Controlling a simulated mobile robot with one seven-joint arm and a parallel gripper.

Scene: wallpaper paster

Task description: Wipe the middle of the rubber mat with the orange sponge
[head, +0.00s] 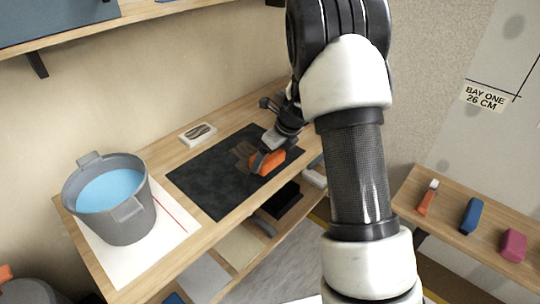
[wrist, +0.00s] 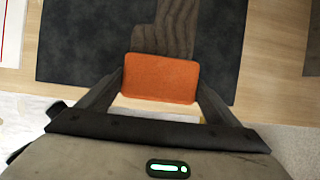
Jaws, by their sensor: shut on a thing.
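The orange sponge (head: 268,161) is in my gripper (head: 258,160), over the right part of the black rubber mat (head: 207,178). In the wrist view the sponge (wrist: 161,78) sits between the two fingers of my gripper (wrist: 160,88), which is shut on it. The mat (wrist: 85,45) lies behind the sponge there, with a brownish, wavy-streaked patch (wrist: 178,28) just beyond the sponge. In the head view this patch (head: 241,152) is left of the sponge. I cannot tell whether the sponge touches the mat.
A grey bucket of blue water (head: 110,195) stands on white paper at the table's left. A small white dish (head: 197,132) with dark contents lies behind the mat. A right-hand shelf holds an orange bottle (head: 428,198), a blue block (head: 471,215) and a pink block (head: 513,245).

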